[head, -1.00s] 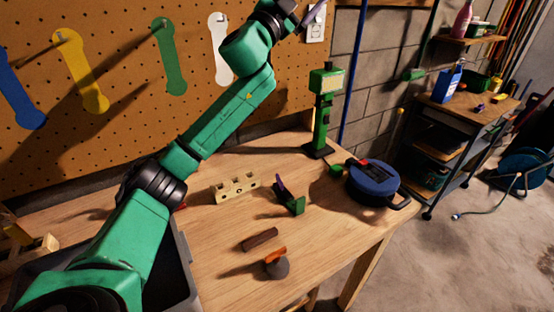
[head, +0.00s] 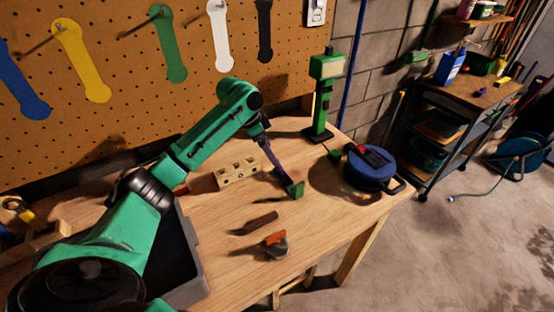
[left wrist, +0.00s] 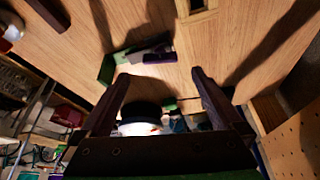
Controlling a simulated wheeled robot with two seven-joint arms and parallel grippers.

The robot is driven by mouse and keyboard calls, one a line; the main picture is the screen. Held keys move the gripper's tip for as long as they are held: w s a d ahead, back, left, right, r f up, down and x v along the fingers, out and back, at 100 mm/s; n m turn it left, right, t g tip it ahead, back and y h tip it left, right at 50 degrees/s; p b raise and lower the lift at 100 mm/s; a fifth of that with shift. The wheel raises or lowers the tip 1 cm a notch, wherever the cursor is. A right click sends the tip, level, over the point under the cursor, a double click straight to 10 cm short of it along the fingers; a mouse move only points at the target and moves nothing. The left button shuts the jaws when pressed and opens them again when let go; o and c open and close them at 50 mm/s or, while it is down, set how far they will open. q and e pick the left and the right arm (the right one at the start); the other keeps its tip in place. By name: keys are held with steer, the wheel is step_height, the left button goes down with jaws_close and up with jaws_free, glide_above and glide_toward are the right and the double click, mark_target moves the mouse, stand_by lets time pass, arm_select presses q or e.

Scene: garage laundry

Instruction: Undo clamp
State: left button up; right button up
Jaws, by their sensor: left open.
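The clamp, with a green end (head: 295,189) and a purple part, is on the wooden bench. In the head view my gripper covers some of it. In the left wrist view the green and purple clamp (left wrist: 158,57) lies just beyond my fingertips, apart from them. My left gripper (head: 279,166) reaches down over the clamp from behind; its fingers, also in the left wrist view (left wrist: 158,75), are open with nothing between them. Whether the clamp's jaws grip anything is unclear. My right gripper is out of view.
A pale wooden block with holes (head: 237,173) stands left of the clamp. A dark bar (head: 255,223) and an orange-topped grey tool (head: 276,244) lie in front. A blue round reel (head: 369,170) and a green stand (head: 320,110) are at right. A grey bin (head: 192,262) is at left.

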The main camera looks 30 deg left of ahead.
mark_target(277, 169)
arm_select(q)
steer(key=x, duration=0.6)
steer(key=shift+w+d+f+p, duration=0.1)
steer(key=shift+w+f+p, duration=0.05)
steer(key=shift+f+p, duration=0.25)
steer(key=shift+r, duration=0.1)
steer(key=c, duration=1.3)
steer(key=n+p, duration=0.1)
steer(key=p, duration=0.1)
steer(key=n+p, duration=0.1)
steer(key=p, duration=0.1)
steer(key=shift+d+r+t+y, duration=0.15)
steer(key=shift+r+t+y, duration=0.15)
steer(key=shift+r+y, duration=0.1)
steer(key=shift+f+n+p, duration=0.25)
steer(key=shift+n+p, duration=0.1)
steer(key=shift+n, duration=0.15)
steer(key=shift+f, duration=0.15)
steer(key=o, duration=1.3)
steer(key=b+v, duration=0.3)
steer(key=v, duration=1.1)
steer(key=shift+s+r, duration=0.3)
